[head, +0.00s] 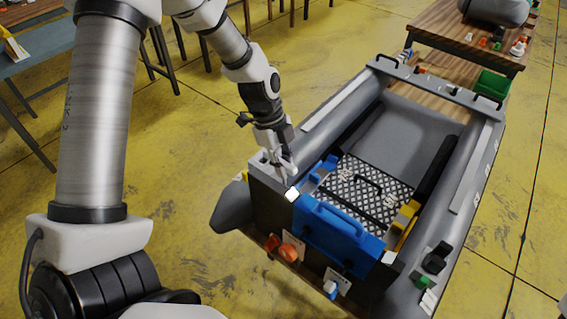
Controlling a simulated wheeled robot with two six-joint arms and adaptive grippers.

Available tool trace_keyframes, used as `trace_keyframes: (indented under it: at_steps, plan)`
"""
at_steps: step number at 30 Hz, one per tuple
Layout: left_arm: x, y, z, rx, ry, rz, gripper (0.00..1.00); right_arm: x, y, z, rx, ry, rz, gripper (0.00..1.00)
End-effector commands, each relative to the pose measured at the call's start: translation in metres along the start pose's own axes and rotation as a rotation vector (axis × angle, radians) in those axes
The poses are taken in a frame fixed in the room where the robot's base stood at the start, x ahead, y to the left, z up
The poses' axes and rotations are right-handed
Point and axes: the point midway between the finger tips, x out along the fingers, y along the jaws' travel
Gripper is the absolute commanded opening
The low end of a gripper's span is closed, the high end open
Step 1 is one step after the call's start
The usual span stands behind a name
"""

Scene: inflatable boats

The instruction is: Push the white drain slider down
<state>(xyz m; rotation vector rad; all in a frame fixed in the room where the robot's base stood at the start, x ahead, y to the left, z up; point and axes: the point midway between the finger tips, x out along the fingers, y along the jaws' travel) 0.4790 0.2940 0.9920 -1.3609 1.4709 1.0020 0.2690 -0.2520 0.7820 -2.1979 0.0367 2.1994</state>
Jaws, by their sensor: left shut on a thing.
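The white drain slider (292,195) shows as a small bright white piece at the left end of the boat's dark transom (270,212). My left gripper (289,181) reaches down to it from above, with its fingers shut on it. The fingers hide part of the slider and whatever it runs on. The grey inflatable boat (350,107) stands on a wooden stand, its transom facing me. My right gripper is not in view.
A blue panel (335,232) with a handle sits beside the slider on the transom. Orange round fittings (291,248) and a white plate (338,281) with a blue knob are lower down. A wooden table (445,40) stands behind.

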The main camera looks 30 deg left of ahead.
Motion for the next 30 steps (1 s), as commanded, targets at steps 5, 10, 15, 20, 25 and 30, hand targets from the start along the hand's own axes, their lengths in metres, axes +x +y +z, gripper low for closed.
trace_keyframes:
  at_steps: [5, 10, 15, 20, 25, 30]
  plan:
    - [0.009, 0.001, 0.002, -0.001, 0.001, 0.004, 0.0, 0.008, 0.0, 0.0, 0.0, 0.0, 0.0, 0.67]
    - [0.016, 0.001, 0.004, -0.001, 0.001, 0.004, 0.0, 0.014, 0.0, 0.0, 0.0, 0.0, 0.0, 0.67]
    - [0.022, 0.002, 0.006, -0.001, 0.001, 0.005, 0.0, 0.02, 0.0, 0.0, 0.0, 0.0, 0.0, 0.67]
    - [0.023, 0.001, 0.006, 0.0, 0.001, 0.004, 0.46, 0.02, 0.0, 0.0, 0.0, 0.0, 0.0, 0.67]
    - [0.023, 0.001, 0.007, 0.0, 0.001, 0.003, 0.5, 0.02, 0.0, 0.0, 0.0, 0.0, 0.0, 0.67]
    - [0.02, 0.001, 0.006, 0.0, 0.0, 0.002, 0.5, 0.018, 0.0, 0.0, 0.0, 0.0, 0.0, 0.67]
